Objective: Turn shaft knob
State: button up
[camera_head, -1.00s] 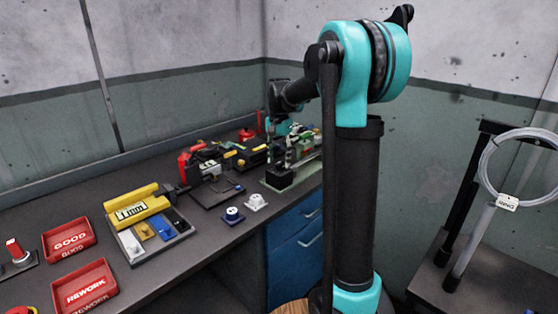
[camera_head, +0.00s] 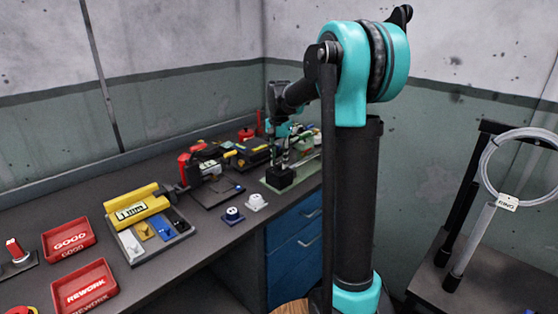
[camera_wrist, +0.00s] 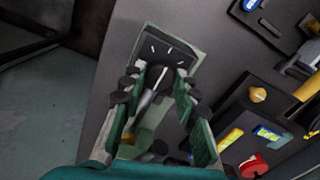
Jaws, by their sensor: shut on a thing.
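The dark shaft knob (camera_wrist: 157,76) with a pale pointer line stands on a black dial face (camera_wrist: 163,50) with white tick marks in the wrist view. My gripper (camera_wrist: 154,86) has its two green-padded fingers on either side of the knob, shut on it; the pads partly hide its sides. In the head view my gripper (camera_head: 287,152) is at the far right end of the bench, above a black block (camera_head: 279,178) on a light green plate (camera_head: 302,177). The knob itself is too small to make out there.
A yellow gauge (camera_head: 138,206), a parts tray (camera_head: 128,243), red GOOD (camera_head: 68,240) and REWORK (camera_head: 84,288) bins and two small knobbed parts (camera_head: 233,216) stand left on the bench. Dark devices crowd behind my gripper. A wire coil on a stand (camera_head: 487,165) is at right.

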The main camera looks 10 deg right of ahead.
aim_at(279, 162)
jog(key=shift+m, duration=0.3)
jog(key=m, duration=0.3)
jog(key=shift+m, duration=2.4)
jog(key=o, duration=1.2)
jog(key=shift+c, duration=0.2)
notch_tip(279, 162, up, 12)
